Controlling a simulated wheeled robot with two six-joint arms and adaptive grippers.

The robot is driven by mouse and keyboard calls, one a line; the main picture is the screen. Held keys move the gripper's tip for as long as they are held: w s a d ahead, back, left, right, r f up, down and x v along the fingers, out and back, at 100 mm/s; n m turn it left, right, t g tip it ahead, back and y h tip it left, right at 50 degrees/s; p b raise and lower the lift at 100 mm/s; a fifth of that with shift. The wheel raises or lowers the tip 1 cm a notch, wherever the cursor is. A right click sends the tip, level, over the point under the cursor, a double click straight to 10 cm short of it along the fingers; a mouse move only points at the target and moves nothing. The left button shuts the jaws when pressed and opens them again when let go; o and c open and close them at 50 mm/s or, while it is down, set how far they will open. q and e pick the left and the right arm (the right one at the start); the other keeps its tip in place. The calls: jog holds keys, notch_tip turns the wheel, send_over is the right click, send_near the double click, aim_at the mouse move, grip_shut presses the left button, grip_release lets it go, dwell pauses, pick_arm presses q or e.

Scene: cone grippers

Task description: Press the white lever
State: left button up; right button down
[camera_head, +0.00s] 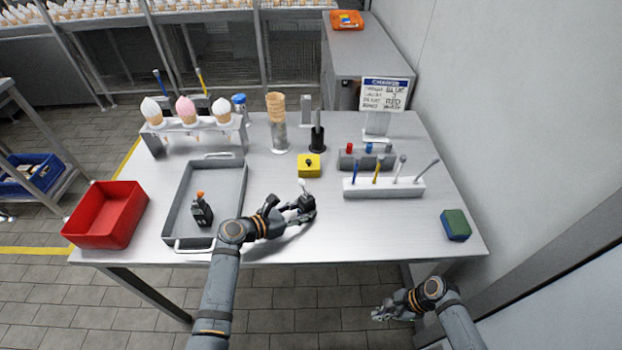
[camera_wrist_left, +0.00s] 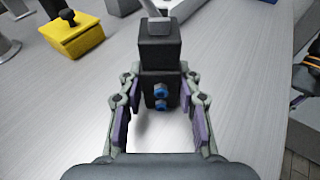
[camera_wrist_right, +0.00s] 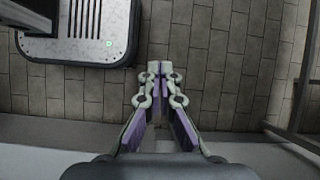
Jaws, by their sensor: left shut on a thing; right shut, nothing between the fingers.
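A small black box (camera_head: 301,203) stands on the table near its front middle, with the white lever (camera_head: 304,186) on its upper part. In the left wrist view the black box (camera_wrist_left: 159,62) has two blue round parts on the near face, and the lever (camera_wrist_left: 160,28) shows pale at its far end. My left gripper (camera_head: 306,212) is shut on the black box, with a finger at each side. The lever is beyond the fingers. My right gripper (camera_head: 380,314) is shut and empty, out past the table's front edge. Its fingertips meet in the right wrist view (camera_wrist_right: 160,72).
A yellow block (camera_head: 309,171) with a black knob stands behind the box. A grey tray (camera_head: 237,185) holding a dark bottle-like item (camera_head: 202,212) and a red bin (camera_head: 107,222) are left. A tool rack (camera_head: 384,188) and a green-blue sponge (camera_head: 455,224) are right.

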jog(key=w+a+r+g+y, duration=0.15)
jog(key=a+r, duration=0.25)
jog(key=r, duration=0.6)
jog(key=a+r+g+y, duration=0.1)
jog(key=a+r+y, duration=0.15)
jog(key=r, duration=0.65)
jog(key=w+a+r+n+t, duration=0.1)
jog(key=w+r, duration=0.1)
jog(key=w, duration=0.2)
jog(key=w+a+r+n+t, duration=0.1)
jog(key=w+r, duration=0.1)
jog(key=w, duration=0.2)
jog(key=w+a+r+n+t+y, duration=0.1)
jog(key=w+r+n+t, duration=0.1)
jog(key=w, duration=0.2)
jog(key=shift+w+r, duration=0.3)
jog(key=w+a+r+n+t, duration=0.1)
jog(key=w+r+n+t, duration=0.3)
jog(key=w+r, duration=0.4)
jog(key=w+n, duration=0.1)
jog(key=w, duration=0.3)
jog(key=shift+w+a+r+y, duration=0.25)
jog(key=shift+r+y, duration=0.05)
jog(key=shift+a, duration=0.1)
jog(key=a+f, duration=0.3)
jog(key=a, duration=0.6)
